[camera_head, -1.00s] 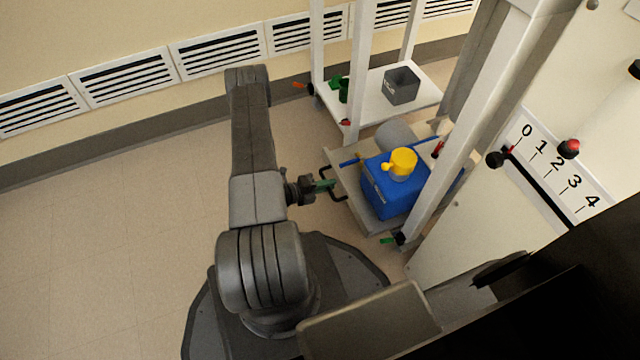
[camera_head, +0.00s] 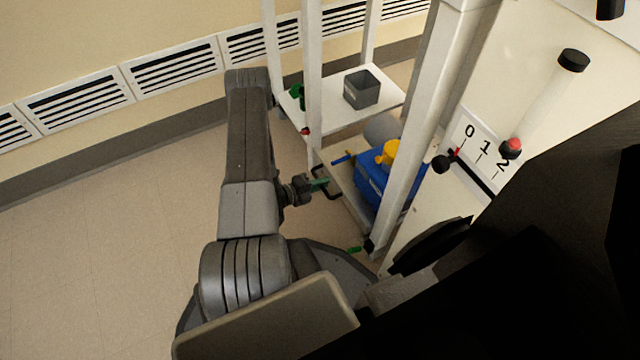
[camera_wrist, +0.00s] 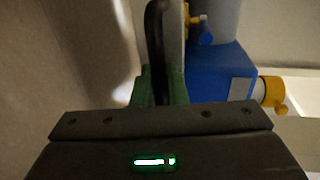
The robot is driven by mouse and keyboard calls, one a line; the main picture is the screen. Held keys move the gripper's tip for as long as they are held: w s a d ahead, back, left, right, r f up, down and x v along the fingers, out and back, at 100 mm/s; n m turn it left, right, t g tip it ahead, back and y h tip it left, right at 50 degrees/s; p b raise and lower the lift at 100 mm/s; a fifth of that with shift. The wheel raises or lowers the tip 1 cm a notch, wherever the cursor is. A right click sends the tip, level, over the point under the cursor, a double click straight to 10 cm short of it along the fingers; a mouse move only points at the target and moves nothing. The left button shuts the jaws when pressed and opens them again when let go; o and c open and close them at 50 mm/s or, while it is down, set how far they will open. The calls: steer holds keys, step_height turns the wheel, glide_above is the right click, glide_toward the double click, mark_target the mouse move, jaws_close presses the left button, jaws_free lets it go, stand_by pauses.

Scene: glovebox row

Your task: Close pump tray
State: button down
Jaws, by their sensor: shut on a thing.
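The pump tray (camera_head: 347,207) is a pale, low tray in the frame of a white rack. It carries a blue pump box (camera_head: 370,187) with a yellow cap (camera_head: 389,153) and a grey cylinder behind. A white post hides part of the box and tray. A black loop handle (camera_head: 333,193) sticks out of the tray's front edge. My gripper (camera_head: 319,184) has green fingers and is shut on this handle. In the wrist view the handle (camera_wrist: 157,42) rises from between the green fingers (camera_wrist: 160,88), with the blue box (camera_wrist: 222,72) to the right.
A white shelf (camera_head: 340,118) behind holds a grey open bin (camera_head: 361,90) and a green item (camera_head: 297,92). A white panel with a numbered scale (camera_head: 480,148) and red-tipped black knobs stands at right. Open floor (camera_head: 100,250) lies to the left.

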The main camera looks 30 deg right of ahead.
steer(key=c, duration=1.5)
jaws_free()
steer(key=shift+d, duration=0.25)
steer(key=shift+c, duration=0.2)
steer(key=shift+a, duration=0.1)
steer(key=p+v, duration=0.4)
steer(key=v, duration=0.9)
steer(key=shift+a, duration=0.35)
steer(key=shift+d, duration=0.15)
steer(key=shift+b+x, duration=1.95)
steer(key=shift+x, duration=4.7)
